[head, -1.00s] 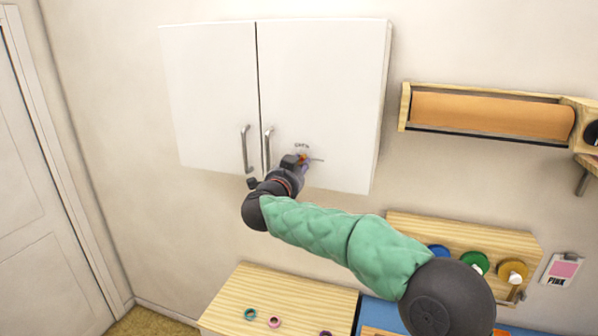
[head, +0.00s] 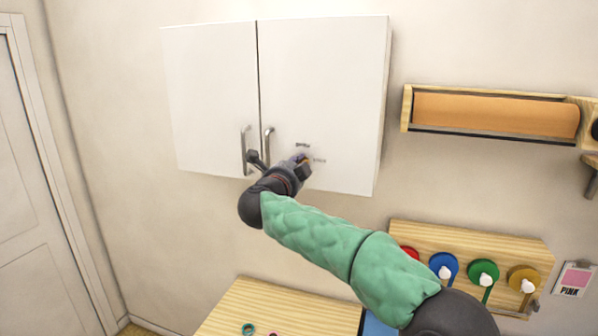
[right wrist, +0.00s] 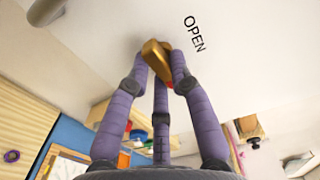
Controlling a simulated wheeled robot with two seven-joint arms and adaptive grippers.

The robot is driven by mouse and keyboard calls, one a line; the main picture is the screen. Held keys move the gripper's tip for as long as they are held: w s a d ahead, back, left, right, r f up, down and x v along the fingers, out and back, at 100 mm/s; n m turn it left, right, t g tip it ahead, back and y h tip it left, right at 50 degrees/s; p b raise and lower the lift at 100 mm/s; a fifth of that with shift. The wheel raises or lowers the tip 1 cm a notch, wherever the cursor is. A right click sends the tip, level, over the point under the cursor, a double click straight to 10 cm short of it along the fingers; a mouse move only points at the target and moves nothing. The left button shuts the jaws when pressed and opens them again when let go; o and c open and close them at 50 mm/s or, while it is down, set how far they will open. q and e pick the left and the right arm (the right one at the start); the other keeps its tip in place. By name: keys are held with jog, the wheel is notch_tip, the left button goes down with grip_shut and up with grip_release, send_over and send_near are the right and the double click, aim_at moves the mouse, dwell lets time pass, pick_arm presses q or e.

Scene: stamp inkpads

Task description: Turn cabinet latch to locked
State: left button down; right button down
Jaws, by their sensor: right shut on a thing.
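The white wall cabinet (head: 325,80) has two shut doors, each with a metal handle. A small brass latch (right wrist: 157,60) with a red tip sits on the right door, right of the handles. My right gripper (head: 303,167) is at the latch, and in the right wrist view its purple fingers (right wrist: 160,65) are closed around it. The word OPEN (right wrist: 194,34) is printed on the door beside the latch. In the head view a small mark (head: 302,145) lies above the gripper and another (head: 319,160) to its right. The fingers hide much of the latch; its exact angle is unclear.
A paper roll holder (head: 490,112) is on the wall right of the cabinet. Below it is a wooden rack (head: 470,245) with several coloured discs. A wooden-topped surface (head: 280,305) with small rings stands below. The cabinet's metal handle (head: 268,145) is close to my right wrist.

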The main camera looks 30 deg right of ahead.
jog(key=shift+m, duration=0.3)
dwell(0.4)
jog(key=c, duration=1.1)
grip_release()
jog(key=v, duration=1.2)
